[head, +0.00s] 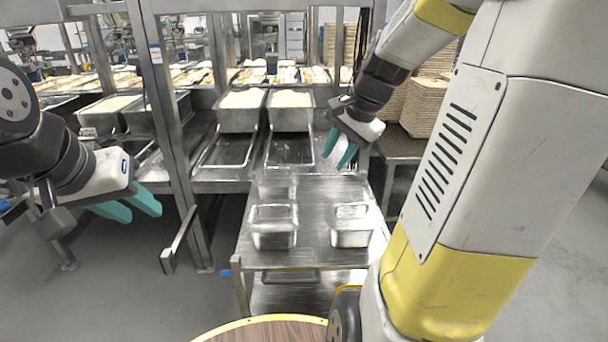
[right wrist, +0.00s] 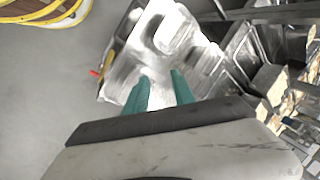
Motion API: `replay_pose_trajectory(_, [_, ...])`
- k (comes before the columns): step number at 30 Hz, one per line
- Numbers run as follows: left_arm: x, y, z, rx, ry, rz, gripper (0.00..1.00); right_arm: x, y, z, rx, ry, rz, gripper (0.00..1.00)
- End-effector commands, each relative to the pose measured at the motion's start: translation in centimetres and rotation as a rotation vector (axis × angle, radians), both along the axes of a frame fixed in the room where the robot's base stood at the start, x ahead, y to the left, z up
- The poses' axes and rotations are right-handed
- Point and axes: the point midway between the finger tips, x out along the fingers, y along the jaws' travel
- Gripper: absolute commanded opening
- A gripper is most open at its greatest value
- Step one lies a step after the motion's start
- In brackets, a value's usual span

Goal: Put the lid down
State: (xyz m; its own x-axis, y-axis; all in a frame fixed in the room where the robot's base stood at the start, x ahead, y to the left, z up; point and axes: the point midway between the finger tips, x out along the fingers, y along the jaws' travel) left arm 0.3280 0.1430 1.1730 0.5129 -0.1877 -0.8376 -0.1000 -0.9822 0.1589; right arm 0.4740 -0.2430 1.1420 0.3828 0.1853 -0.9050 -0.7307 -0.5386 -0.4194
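No separate lid can be made out with certainty. Two shiny rectangular containers, the left one (head: 273,238) and the right one (head: 351,237), stand side by side on a steel cart (head: 318,190). A fainter clear or shiny shape (head: 277,181) lies behind the left one; I cannot tell whether it is a lid or another container. My right gripper (head: 339,150) is open above the cart's far right edge, fingers pointing down. In the right wrist view its fingertips (right wrist: 160,79) are apart, nothing visible between them. My left gripper (head: 132,205) is open and empty, left of the cart.
Deep pans of white rice (head: 291,98) stand on a steel rack behind the cart. A rack post (head: 165,100) stands between my left gripper and the cart. Stacked baskets (head: 432,100) are at the back right. A round wooden top (head: 270,331) shows at the bottom.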

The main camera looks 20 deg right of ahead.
Motion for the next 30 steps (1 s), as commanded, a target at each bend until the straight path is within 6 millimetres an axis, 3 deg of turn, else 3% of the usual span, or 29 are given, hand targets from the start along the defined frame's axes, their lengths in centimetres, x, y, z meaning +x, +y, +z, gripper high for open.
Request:
replay_pose_trajectory(1, [0.0,0.0,0.0,0.000,0.000,0.000,0.36,-2.0,2.3,1.4,-0.057,-0.047,0.123,0.30])
replay_pose_trajectory(3, [0.0,0.0,0.0,0.000,0.000,0.000,0.36,-4.8,4.8,2.5,-0.140,-0.105,0.295,0.30])
replay_pose_trajectory(6, [0.0,0.0,0.0,0.000,0.000,0.000,0.36,-8.6,7.3,3.3,-0.250,-0.184,0.515,0.30])
replay_pose_trajectory(12, [0.0,0.0,0.0,0.000,0.000,0.000,0.36,-13.5,9.7,3.3,-0.404,-0.294,0.799,0.30])
replay_pose_trajectory(17, [0.0,0.0,0.0,0.000,0.000,0.000,0.36,-14.7,10.1,3.1,-0.446,-0.322,0.874,0.30])
replay_pose_trajectory(30, [0.0,0.0,0.0,0.000,0.000,0.000,0.36,-14.6,10.1,3.1,-0.447,-0.322,0.873,0.30])
